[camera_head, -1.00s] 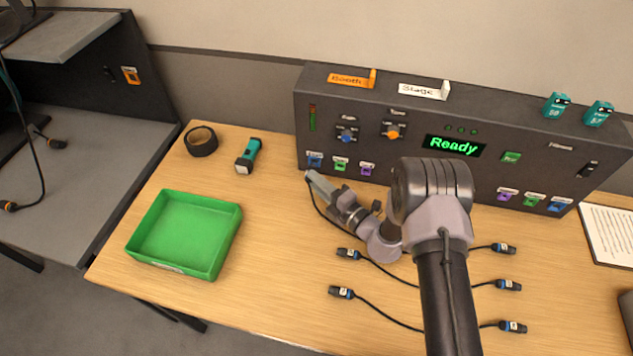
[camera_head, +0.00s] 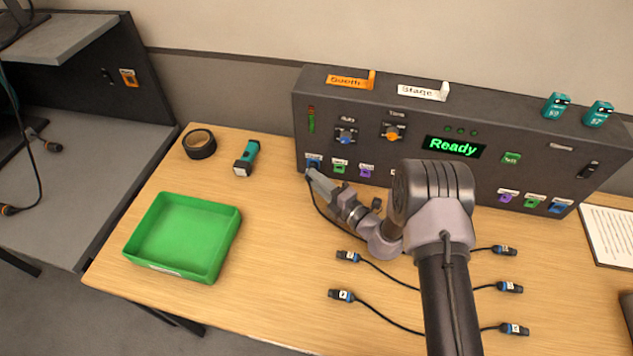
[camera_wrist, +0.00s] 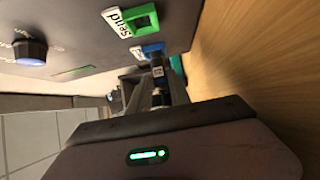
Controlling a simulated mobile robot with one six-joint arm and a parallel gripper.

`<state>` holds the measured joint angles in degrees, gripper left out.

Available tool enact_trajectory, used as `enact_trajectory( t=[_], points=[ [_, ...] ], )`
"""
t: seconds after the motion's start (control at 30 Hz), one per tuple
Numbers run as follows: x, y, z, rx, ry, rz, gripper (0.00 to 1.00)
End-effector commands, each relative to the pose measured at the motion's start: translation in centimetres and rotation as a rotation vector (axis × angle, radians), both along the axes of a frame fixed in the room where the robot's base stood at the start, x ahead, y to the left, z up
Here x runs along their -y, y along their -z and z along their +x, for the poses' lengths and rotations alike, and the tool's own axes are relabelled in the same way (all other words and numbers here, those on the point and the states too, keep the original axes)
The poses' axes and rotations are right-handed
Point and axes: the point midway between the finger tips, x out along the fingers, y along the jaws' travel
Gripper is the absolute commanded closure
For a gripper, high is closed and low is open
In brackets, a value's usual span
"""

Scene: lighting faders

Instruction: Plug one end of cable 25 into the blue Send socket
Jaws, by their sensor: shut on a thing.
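My gripper (camera_head: 311,177) is shut on a cable plug (camera_wrist: 158,71), low in front of the left end of the dark console. The plug has a dark body with a small white label whose number I cannot read. Its cable (camera_head: 318,206) runs down from the gripper and under my arm. The blue socket (camera_head: 315,161) is just beyond the fingertips, and it also shows in the wrist view (camera_wrist: 152,48). The plug tip is at or against this socket; I cannot tell whether it is inside. Fingers and plug partly hide the socket.
Green (camera_head: 339,167) and purple (camera_head: 365,171) sockets sit right of the blue one. Several loose cable plugs (camera_head: 341,295) lie on the table. My arm hides part of the console.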

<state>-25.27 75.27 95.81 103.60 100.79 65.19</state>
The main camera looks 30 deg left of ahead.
Motion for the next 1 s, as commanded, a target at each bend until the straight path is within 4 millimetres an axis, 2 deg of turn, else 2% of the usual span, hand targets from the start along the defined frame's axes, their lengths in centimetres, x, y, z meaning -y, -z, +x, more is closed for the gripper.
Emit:
enact_trajectory(
  t=[1.0],
  points=[
    [-0.22, -0.04, 1.00, 0.001, 0.002, 0.001, 1.00]
  ],
)
